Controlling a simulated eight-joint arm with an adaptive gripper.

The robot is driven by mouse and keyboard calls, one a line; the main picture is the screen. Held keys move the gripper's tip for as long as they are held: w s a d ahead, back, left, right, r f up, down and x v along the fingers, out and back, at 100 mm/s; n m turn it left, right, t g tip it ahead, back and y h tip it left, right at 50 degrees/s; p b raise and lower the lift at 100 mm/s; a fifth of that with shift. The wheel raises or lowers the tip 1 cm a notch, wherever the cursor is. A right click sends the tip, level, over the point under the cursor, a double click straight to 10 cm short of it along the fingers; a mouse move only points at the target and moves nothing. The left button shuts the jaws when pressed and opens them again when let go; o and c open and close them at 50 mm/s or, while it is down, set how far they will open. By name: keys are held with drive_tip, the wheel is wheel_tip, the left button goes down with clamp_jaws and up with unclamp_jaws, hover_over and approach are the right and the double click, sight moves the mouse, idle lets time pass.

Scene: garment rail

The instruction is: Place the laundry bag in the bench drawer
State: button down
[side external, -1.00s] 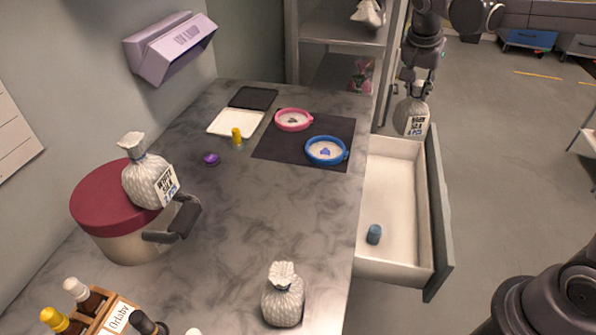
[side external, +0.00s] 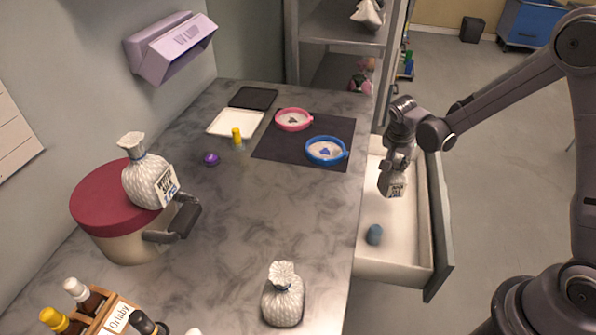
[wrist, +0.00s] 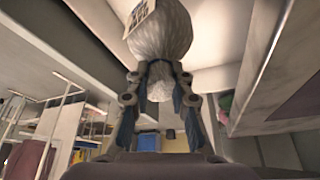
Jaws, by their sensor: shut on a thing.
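My gripper (side external: 400,158) is shut on the neck of a white woven laundry bag (side external: 393,184) with a printed label. The bag hangs over the open bench drawer (side external: 395,238), in its far half as seen in the side external view. I cannot tell whether the bag touches the drawer floor. In the wrist view the bag (wrist: 163,38) sits between the fingers (wrist: 155,85), its neck pinched.
Similar white bags sit on the red-lidded pot (side external: 148,183), on the counter's front (side external: 283,296) and on a shelf (side external: 368,14). The pink bowl (side external: 293,119) and blue bowl (side external: 326,150) rest on a dark mat near the drawer. The counter's middle is clear.

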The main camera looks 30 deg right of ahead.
sight(391, 185)
drive_tip(key=shift+f, duration=4.55)
drive_tip(key=shift+f, duration=0.1)
drive_tip(key=c, duration=1.2)
unclamp_jaws()
drive_tip(key=s+a+r+n+t+y, duration=0.1)
drive_tip(key=s+a+r+n, duration=0.25)
drive_tip(key=r, duration=0.75)
drive_tip(key=s+a+r+n+t+y, duration=0.1)
drive_tip(key=s+a+r+n, duration=0.25)
drive_tip(key=r, duration=0.65)
drive_tip(key=s+a+r+n+t+y, duration=0.2)
drive_tip(key=s+n, duration=0.4)
drive_tip(key=s, duration=0.3)
drive_tip(key=shift+a+r+t, duration=0.7)
drive_tip(key=shift+a+r, duration=0.5)
drive_tip(key=shift+a, duration=0.1)
